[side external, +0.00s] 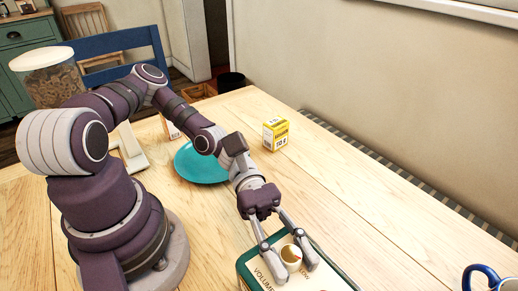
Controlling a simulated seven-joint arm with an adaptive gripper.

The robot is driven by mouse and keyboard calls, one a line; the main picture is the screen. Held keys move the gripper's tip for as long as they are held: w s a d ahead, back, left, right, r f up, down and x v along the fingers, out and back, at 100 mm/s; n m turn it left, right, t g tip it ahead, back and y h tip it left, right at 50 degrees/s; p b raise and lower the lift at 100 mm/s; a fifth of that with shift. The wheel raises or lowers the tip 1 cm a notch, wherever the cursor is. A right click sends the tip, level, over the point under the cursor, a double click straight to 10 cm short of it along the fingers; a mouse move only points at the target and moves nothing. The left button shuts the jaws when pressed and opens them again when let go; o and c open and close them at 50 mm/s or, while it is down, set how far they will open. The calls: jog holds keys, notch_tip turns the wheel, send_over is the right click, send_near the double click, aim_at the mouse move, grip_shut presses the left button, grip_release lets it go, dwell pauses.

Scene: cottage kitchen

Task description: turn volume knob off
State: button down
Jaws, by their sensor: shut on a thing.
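The lower part of the box is cut off by the picture's edge.
A teal plate (200,163) lies on the wooden table behind my gripper. A small yellow box (275,135) stands to its right. A blue mug (484,278) is at the bottom right edge.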

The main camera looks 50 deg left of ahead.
jog(key=n+t, duration=0.2)
jog(key=t, duration=0.1)
jog(key=n+t, duration=0.2)
jog(key=t, duration=0.2)
jog(key=shift+n+t, duration=0.3)
jog(key=shift+n, duration=0.1)
jog(key=shift+f+t, duration=0.1)
jog(key=shift+t, duration=0.2)
jog(key=c, duration=0.8)
grip_release()
jog(key=shift+c, duration=0.2)
jog(key=v, duration=1.2)
